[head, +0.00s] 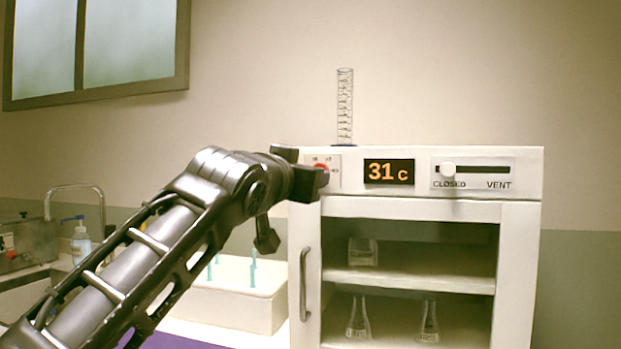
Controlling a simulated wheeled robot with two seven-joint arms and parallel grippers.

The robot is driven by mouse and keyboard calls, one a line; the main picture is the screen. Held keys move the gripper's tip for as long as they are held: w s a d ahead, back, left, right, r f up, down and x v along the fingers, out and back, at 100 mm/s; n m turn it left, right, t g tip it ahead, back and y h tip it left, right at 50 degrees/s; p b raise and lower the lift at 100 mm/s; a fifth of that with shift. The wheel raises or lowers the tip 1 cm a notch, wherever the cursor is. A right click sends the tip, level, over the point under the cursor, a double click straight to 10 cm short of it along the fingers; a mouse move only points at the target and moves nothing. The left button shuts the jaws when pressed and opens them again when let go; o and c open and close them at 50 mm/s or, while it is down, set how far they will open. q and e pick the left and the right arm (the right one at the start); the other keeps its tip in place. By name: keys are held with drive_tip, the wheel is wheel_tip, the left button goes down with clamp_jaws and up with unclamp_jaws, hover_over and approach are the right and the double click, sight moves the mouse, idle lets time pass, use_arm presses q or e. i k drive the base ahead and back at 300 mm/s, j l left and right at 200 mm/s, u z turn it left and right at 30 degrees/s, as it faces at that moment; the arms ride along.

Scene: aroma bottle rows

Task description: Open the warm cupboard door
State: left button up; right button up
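The warm cupboard (522,185) is a white box at the right of the head view, with a display reading 31 C. Its door (410,209) has a white frame around a see-through pane and looks shut. A grey vertical handle (305,283) is on the door's left side. My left gripper (303,168) is in front of the cupboard's upper left corner, above the handle and apart from it. Its dark fingers look spread with nothing between them. They partly cover the panel with a red-orange knob (321,168). My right gripper is not in view.
A measuring cylinder (345,105) stands on top of the cupboard. Glass flasks (429,322) and a small vessel (362,252) are on the shelves inside. A white box with teal pegs (235,302) stands left of the cupboard. A sink tap (75,188) is far left.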

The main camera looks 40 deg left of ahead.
sight(519, 223)
drive_tip(key=k+l, duration=0.25)
drive_tip(key=k, duration=0.25)
drive_tip(key=k+l, duration=0.25)
drive_tip(key=k, duration=0.2)
